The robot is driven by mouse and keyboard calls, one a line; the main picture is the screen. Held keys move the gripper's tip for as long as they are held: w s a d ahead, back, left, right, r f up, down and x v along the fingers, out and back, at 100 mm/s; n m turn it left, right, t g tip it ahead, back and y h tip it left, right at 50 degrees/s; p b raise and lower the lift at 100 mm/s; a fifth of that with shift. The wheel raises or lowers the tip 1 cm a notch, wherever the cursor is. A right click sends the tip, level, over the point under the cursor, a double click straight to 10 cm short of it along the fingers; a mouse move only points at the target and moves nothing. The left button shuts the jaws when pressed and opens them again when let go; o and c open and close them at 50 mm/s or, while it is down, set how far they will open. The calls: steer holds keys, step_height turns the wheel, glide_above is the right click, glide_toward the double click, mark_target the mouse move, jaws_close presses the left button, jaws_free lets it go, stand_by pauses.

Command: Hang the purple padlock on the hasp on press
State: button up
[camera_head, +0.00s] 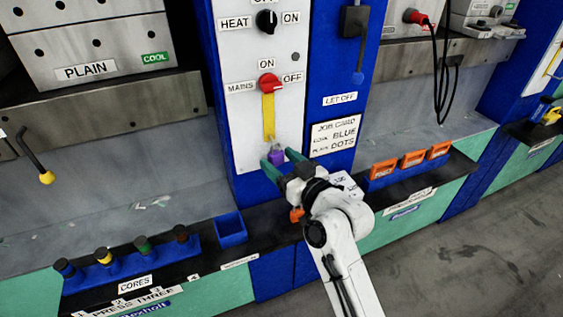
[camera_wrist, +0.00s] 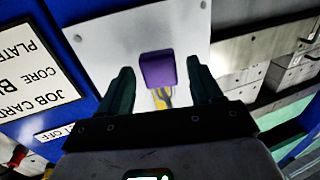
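The purple padlock (camera_head: 276,157) is at the lower end of the yellow hasp (camera_head: 269,117), under the red mains switch (camera_head: 269,85) on the press's white panel. In the wrist view the padlock (camera_wrist: 158,70) has its shackle at the yellow hasp end (camera_wrist: 159,99); the shackle appears to pass through it, though the exact fit is too small to tell. My gripper (camera_head: 280,160) is open around the padlock. In the wrist view my gripper's green fingers (camera_wrist: 161,80) stand on either side of the padlock with a visible gap at each.
A job card (camera_head: 335,134) is on the blue post to the right. A blue open bin (camera_head: 230,230) and a rack of cores (camera_head: 125,260) stand on the ledge at left. Orange-handled items (camera_head: 411,160) sit in a blue rack at right. The grey floor is clear.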

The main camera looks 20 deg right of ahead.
steer(key=shift+o, duration=0.3)
steer(key=shift+s+d+f, duration=0.15)
steer(key=shift+s, duration=0.3)
steer(key=b+v, duration=0.2)
steer(key=v, duration=0.8)
steer(key=s+f+g+h, duration=0.2)
steer(key=s+f+g, duration=0.75)
steer(key=f, duration=0.65)
steer(key=s+d+f+m+g+h, duration=0.1)
steer(key=s+d+f+g, duration=0.1)
steer(key=s, duration=0.8)
steer(key=s+d+f+m+g+h, duration=0.1)
steer(key=s+f+g, duration=0.4)
steer(key=s, duration=0.5)
steer(key=shift+s+d+f+m+h, duration=0.15)
steer(key=shift+d+f+m+h, duration=0.3)
steer(key=shift+d+m, duration=0.25)
